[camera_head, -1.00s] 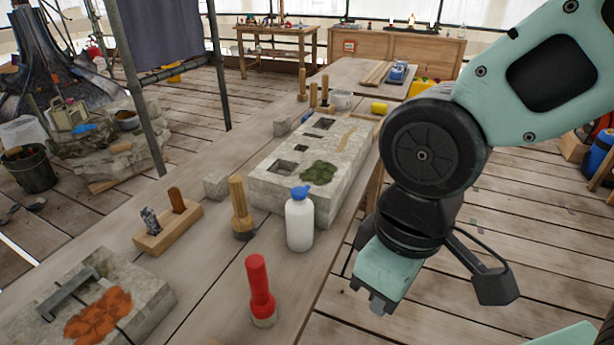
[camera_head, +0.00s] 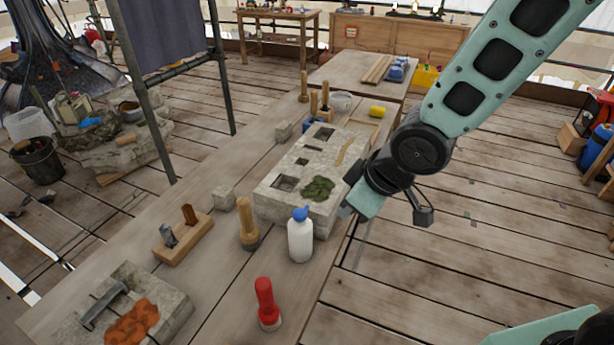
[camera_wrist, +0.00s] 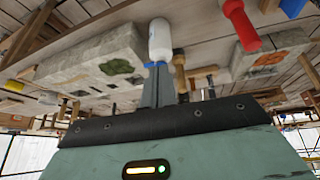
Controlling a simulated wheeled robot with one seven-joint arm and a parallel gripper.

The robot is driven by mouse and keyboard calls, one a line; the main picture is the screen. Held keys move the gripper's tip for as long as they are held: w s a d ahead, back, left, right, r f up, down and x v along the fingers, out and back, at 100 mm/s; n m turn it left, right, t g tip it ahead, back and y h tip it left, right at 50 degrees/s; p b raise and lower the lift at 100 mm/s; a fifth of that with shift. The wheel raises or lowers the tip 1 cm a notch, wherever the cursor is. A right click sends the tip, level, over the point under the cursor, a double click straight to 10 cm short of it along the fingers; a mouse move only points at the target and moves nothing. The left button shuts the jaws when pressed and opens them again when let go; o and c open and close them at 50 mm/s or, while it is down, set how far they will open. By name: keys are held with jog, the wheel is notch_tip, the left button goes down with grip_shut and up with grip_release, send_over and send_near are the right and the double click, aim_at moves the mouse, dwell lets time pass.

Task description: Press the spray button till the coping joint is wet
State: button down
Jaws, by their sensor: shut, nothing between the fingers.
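A white spray bottle (camera_head: 300,240) with a blue top (camera_head: 300,213) stands upright on the wooden bench. My gripper (camera_head: 346,211) is right of it and a little higher in the picture, beside the long pale stone. In the wrist view my shut, empty fingers (camera_wrist: 163,88) point toward the blue top (camera_wrist: 155,65) of the bottle (camera_wrist: 160,40); I cannot tell the gap. At the bench's lower left, a stone block (camera_head: 168,298) bears a grey metal bar (camera_head: 103,305) and an orange-red patch (camera_head: 133,325). I cannot tell whether this is the coping joint or whether it is wet.
The long stone (camera_head: 268,195) has square holes and a green moss patch (camera_head: 318,188). Open floor lies right of the bench.

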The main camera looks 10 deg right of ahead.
jog(key=w+r+n+t+y+p, duration=0.1)
jog(key=w+r+y+p, duration=0.3)
jog(key=p, duration=0.1)
jog(key=shift+w+a+r+n, duration=0.15)
jog(key=shift+w+a+n, duration=0.05)
jog(key=shift+a+n, duration=0.1)
jog(key=p, duration=0.3)
send_over(306, 217)
notch_tip(306, 217, down, 7)
jog(key=shift+f, duration=0.1)
notch_tip(306, 217, down, 3)
jog(key=shift+d+r+p, duration=0.1)
jog(key=shift+r+p, duration=0.05)
jog(key=shift+p, duration=0.35)
jog(key=shift+f, duration=0.6)
